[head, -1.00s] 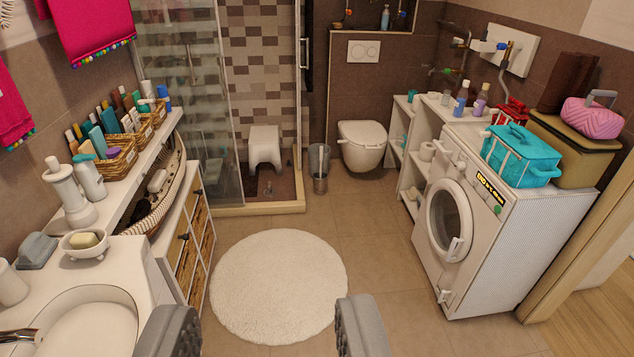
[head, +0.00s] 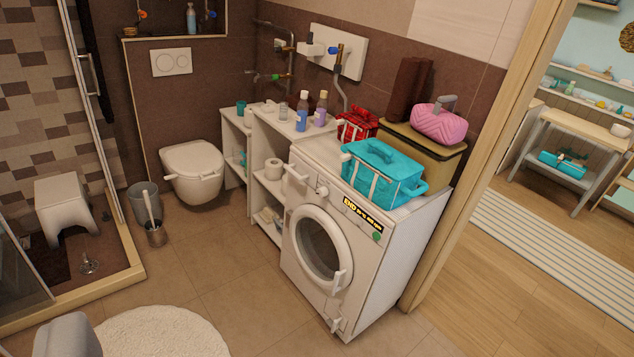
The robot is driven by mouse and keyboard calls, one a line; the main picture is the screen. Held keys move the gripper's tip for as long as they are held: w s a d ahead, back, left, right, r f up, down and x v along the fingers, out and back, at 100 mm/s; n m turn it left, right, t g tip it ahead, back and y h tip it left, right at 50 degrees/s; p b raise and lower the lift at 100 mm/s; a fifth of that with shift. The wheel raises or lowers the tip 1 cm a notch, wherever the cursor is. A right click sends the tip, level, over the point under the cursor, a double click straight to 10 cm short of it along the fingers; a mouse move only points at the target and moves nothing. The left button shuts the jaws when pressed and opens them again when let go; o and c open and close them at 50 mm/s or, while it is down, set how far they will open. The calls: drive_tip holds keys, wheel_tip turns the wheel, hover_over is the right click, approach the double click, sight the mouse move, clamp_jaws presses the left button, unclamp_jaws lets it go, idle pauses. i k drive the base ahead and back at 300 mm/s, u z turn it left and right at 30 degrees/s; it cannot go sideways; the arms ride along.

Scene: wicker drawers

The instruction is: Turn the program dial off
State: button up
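The white front-loading washing machine (head: 345,250) stands right of centre in the head view, its round door shut. Small white controls are on its upper front. The round knob that looks like the program dial (head: 322,191) is above the door, left of the lit display (head: 362,215), which starts with "END". The dial's pointer setting is too small to read. One grey finger of my gripper (head: 68,338) shows at the bottom left, well away from the machine. The other finger is out of view.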

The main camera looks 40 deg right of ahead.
sight(322, 192)
drive_tip(key=z, duration=0.45)
drive_tip(key=i, duration=1.1)
drive_tip(key=z, duration=1.2)
drive_tip(key=i, duration=0.65)
drive_tip(key=z, duration=0.35)
drive_tip(key=k, duration=0.9)
drive_tip(key=z, duration=0.15)
drive_tip(key=i, duration=0.9)
drive_tip(key=u, duration=0.1)
